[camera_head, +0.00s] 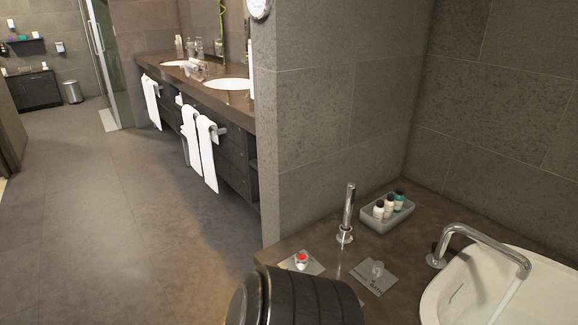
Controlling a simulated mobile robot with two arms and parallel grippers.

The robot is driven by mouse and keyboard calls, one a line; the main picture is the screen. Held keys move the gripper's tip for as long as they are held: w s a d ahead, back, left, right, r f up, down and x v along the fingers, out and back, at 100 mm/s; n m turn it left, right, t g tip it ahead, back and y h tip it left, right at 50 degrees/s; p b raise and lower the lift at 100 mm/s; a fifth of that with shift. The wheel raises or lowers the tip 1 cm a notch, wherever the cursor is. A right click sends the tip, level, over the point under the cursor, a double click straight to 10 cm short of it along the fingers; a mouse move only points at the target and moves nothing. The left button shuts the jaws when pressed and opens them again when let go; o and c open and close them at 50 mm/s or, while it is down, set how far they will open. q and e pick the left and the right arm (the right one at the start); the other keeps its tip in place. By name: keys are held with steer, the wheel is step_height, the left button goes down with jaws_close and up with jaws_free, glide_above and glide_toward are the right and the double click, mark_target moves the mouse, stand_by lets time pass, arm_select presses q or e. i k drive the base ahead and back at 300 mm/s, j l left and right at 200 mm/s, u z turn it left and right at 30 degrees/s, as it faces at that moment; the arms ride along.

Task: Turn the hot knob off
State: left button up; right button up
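A knob with a red top (301,258) sits on a square metal plate on the dark counter beside the tub. A second, clear or chrome knob (377,268) sits on another square plate with small lettering, to its right. The curved chrome spout (470,236) stands at the tub's edge, and a stream of water (508,298) runs from it into the white tub (437,305). Neither of my grippers is in view. A dark ribbed rounded shape at the bottom centre stands just in front of the red-topped knob and hides the counter there.
An upright chrome hand shower (347,212) stands behind the knobs. A grey tray (388,213) with several small bottles is near the wall. A wall corner (264,150) rises left of the counter. Open floor (110,220) lies at left, with the sink vanity (236,100) beyond.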

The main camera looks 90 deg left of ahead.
mark_target(301, 259)
steer(key=j+u, duration=0.1)
steer(key=u, duration=0.8)
steer(key=j+u, duration=0.1)
steer(key=u, duration=0.4)
steer(key=i+u, duration=0.1)
steer(key=u, duration=0.35)
steer(key=j+u, duration=0.1)
steer(key=u, duration=0.35)
steer(key=i+u, duration=0.1)
steer(key=u, duration=0.35)
